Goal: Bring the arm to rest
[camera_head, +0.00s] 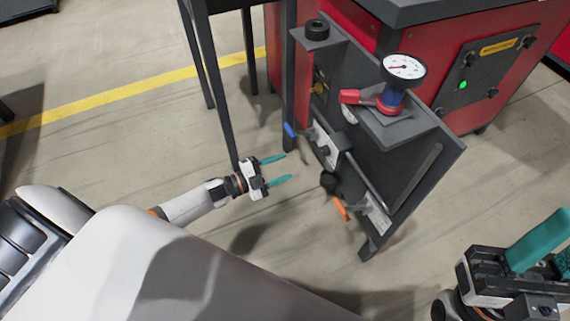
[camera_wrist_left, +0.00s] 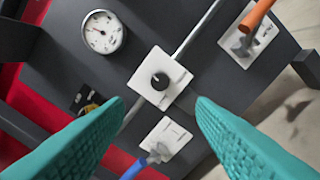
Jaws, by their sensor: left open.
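My left gripper (camera_head: 279,171) has teal fingers and is open and empty. In the head view it hangs over the floor, to the left of the dark panel fixture and apart from it. In the left wrist view its two fingers (camera_wrist_left: 160,122) stand wide apart with the panel (camera_wrist_left: 207,75) behind them. My right gripper (camera_head: 535,248) shows at the lower right corner, partly cut off by the frame edge; its teal finger is seen, but its opening is not clear.
The panel fixture (camera_head: 410,158) carries a gauge (camera_head: 403,66), a red-handled valve (camera_head: 372,99), a black knob (camera_wrist_left: 160,81), a blue lever (camera_head: 289,129) and an orange lever (camera_head: 341,209). A red machine (camera_head: 455,60) stands behind. Dark table legs (camera_head: 197,55) stand left of the fixture.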

